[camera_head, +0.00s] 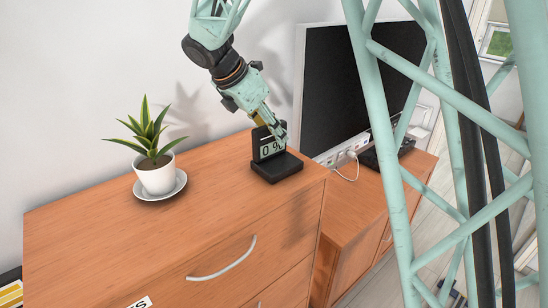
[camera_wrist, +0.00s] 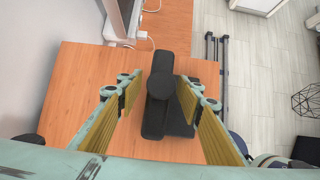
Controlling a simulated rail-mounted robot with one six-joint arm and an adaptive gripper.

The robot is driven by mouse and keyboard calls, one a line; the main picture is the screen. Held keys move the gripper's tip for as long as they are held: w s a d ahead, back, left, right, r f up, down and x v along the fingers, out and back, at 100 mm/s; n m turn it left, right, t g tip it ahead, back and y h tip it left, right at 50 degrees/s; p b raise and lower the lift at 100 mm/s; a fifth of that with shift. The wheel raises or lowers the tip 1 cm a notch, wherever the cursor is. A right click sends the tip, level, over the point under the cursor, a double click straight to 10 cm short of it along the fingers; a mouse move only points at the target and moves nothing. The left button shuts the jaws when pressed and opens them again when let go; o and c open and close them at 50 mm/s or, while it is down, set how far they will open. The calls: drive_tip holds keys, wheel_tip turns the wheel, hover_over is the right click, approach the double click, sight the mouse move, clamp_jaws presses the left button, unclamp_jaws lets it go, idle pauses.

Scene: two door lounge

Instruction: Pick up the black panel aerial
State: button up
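The black panel aerial (camera_head: 287,166) stands upright on the right end of the wooden cabinet top. It has a flat base and an upright panel with a light "0 %" label. My gripper (camera_head: 274,127) is over its top, pointing down, and partly covers the panel. In the wrist view the aerial (camera_wrist: 154,118) shows from above, with a rounded black part between the yellow-padded fingers of my gripper (camera_wrist: 159,91). The fingers are spread on either side of it, and gaps show, so I see no firm contact.
A potted plant (camera_head: 155,172) on a white saucer stands left on the cabinet (camera_head: 90,222). A dark screen (camera_head: 335,85) and a white cable (camera_head: 350,168) are behind and to the right on a lower cabinet. The cabinet top between plant and aerial is clear.

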drive_tip(key=shift+x, duration=2.55)
clamp_jaws()
